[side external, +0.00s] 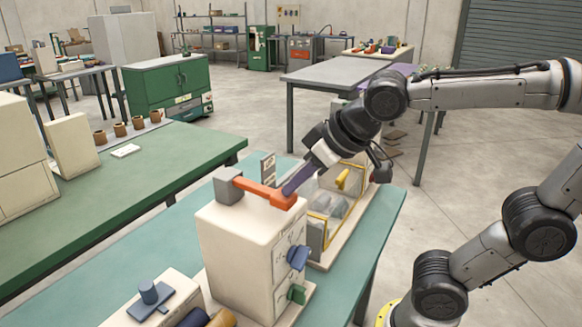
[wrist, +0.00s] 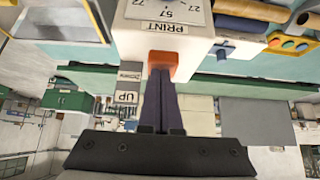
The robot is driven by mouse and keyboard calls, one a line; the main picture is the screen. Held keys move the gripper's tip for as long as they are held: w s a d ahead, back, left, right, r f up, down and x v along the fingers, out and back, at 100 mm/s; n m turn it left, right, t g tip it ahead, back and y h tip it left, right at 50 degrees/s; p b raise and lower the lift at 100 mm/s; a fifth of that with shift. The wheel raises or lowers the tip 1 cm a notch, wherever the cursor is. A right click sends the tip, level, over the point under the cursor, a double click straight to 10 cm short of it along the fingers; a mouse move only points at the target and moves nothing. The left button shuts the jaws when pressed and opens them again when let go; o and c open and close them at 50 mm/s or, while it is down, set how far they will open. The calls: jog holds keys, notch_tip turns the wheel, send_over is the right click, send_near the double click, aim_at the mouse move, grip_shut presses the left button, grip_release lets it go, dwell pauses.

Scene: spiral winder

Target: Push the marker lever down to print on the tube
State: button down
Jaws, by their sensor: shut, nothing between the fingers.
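The marker lever (side external: 262,190) is an orange-red bar on top of a cream box (side external: 235,240). It runs from a grey block (side external: 228,186) to a thicker end at the box's right edge. My gripper (side external: 290,190) is shut and empty, its dark fingers slanting down to the lever's thick end. The tips are at or just above that end; I cannot tell whether they press on it. In the wrist view the shut fingers (wrist: 161,75) overlap the orange lever end (wrist: 163,62), beside the word PRINT on the box. The tube cannot be made out for certain.
A blue knob (side external: 298,257) and a green knob (side external: 297,294) stick out of the box's front. A yellow-framed clear case (side external: 335,205) stands close behind on the teal table (side external: 385,232).

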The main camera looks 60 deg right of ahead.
jog(key=shift+s+f, duration=0.25)
jog(key=shift+f, duration=1)
jog(key=shift+r, duration=0.5)
jog(key=v, duration=1.3)
jog(key=shift+s, duration=0.1)
